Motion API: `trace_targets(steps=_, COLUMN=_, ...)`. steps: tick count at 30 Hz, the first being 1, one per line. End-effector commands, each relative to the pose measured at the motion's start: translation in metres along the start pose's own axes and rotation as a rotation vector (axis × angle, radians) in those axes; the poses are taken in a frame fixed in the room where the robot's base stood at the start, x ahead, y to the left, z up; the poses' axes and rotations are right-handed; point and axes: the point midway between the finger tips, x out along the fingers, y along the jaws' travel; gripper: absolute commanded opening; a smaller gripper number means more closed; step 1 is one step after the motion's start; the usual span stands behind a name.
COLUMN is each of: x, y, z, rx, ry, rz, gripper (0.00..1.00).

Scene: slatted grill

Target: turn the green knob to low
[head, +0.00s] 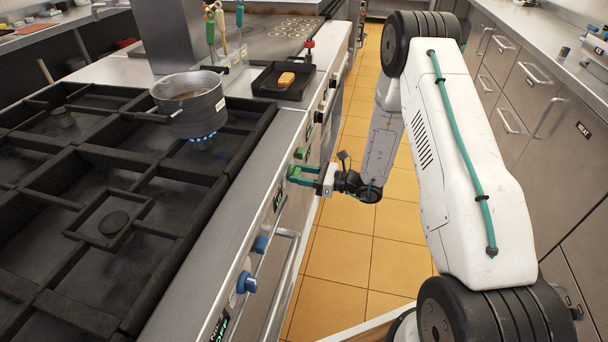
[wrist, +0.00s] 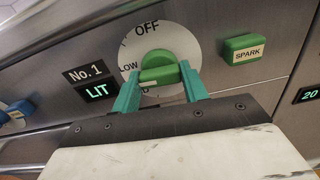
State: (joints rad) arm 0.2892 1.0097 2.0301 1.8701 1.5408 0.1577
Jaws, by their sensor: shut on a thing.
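The green knob (wrist: 158,66) sits on a round white dial (wrist: 184,43) on the front panel of the stove. The dial reads OFF at its top and LOW at its left; other lettering is partly covered by my gripper. My gripper (wrist: 160,71) has its teal fingers on either side of the knob, shut on it. In the head view my gripper (head: 300,175) reaches the panel from the aisle side and mostly hides the knob. I cannot tell exactly which mark the knob points at. The sign No. 1 (wrist: 89,73) stands left of the dial, above a display reading LIT (wrist: 97,92).
A green SPARK button (wrist: 244,49) is right of the dial. Blue knobs (head: 246,283) and an oven handle (head: 282,285) are nearer on the panel. A pot (head: 190,105) stands over a blue flame (head: 203,137). A black tray (head: 263,82) holds an orange piece. The tiled aisle (head: 345,255) is open.

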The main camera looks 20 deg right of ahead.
Motion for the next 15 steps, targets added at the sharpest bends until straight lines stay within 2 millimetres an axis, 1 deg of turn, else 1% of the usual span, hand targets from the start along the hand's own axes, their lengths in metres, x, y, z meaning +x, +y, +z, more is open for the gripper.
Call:
trace_targets(steps=1, x=0.0018, y=0.0036, z=-0.0009, rx=0.024, ry=0.001, rz=0.009, gripper=0.21)
trace_targets(steps=6, x=0.0017, y=0.0038, z=-0.0010, rx=0.084, ry=0.002, rz=0.010, gripper=0.21)
trace_targets(steps=15, x=0.0015, y=0.0042, z=-0.0012, rx=0.118, ry=0.002, rz=0.010, gripper=0.21)
